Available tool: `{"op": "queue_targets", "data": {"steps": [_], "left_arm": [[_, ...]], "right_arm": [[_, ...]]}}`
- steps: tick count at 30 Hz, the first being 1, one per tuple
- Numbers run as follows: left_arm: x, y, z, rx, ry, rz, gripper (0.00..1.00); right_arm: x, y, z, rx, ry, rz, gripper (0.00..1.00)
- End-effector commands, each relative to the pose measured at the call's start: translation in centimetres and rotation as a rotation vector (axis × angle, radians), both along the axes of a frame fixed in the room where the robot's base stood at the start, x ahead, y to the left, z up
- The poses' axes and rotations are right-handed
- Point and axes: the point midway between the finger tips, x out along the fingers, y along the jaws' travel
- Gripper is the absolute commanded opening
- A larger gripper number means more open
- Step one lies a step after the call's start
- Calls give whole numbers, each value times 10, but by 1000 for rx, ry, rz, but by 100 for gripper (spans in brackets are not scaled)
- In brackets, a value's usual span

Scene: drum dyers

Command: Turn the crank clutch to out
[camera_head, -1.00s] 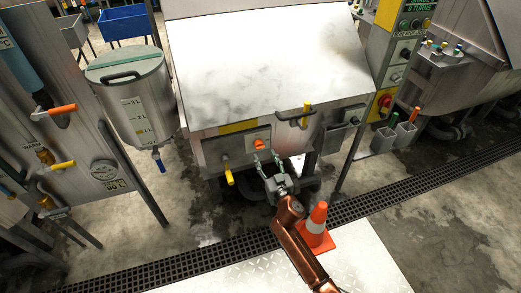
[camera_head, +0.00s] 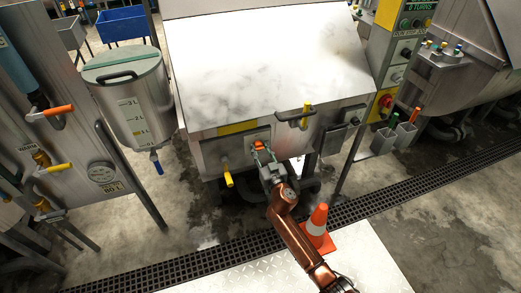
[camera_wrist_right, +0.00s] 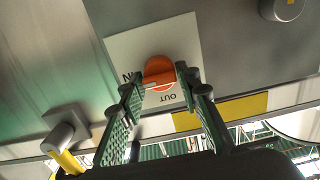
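The crank clutch is an orange round knob (camera_head: 259,145) on the front panel of the steel machine. In the right wrist view the knob (camera_wrist_right: 159,70) sits on a pale plate (camera_wrist_right: 124,46) marked IN at its left and OUT, upside down, below it. A light pointer mark shows at the knob's lower left, near IN. My right gripper (camera_head: 264,155) is at the panel, just below the knob. In the wrist view its fingers (camera_wrist_right: 160,78) are open, one on each side of the knob; whether they touch it I cannot tell. My left gripper is out of view.
A yellow-handled valve (camera_head: 228,178) is left of the knob. A yellow-topped handle (camera_head: 306,110) stands at its upper right. An orange cone (camera_head: 318,222) stands beside my right arm. A lidded steel tank (camera_head: 130,95) is to the left.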

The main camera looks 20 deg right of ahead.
Motion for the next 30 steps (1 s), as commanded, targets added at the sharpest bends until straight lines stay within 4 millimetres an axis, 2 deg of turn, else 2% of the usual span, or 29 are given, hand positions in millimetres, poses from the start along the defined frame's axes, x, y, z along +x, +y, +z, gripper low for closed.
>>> {"op": "queue_targets", "data": {"steps": [2, 11, 20, 30], "left_arm": [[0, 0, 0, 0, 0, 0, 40], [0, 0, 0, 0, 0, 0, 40], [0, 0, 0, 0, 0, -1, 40], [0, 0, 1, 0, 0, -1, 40]], "right_arm": [[0, 0, 0, 0, 0, 0, 24], [0, 0, 0, 0, 0, 0, 3], [0, 0, 0, -38, 0, -1, 3], [0, 0, -1, -260, -8, -1, 3]]}}
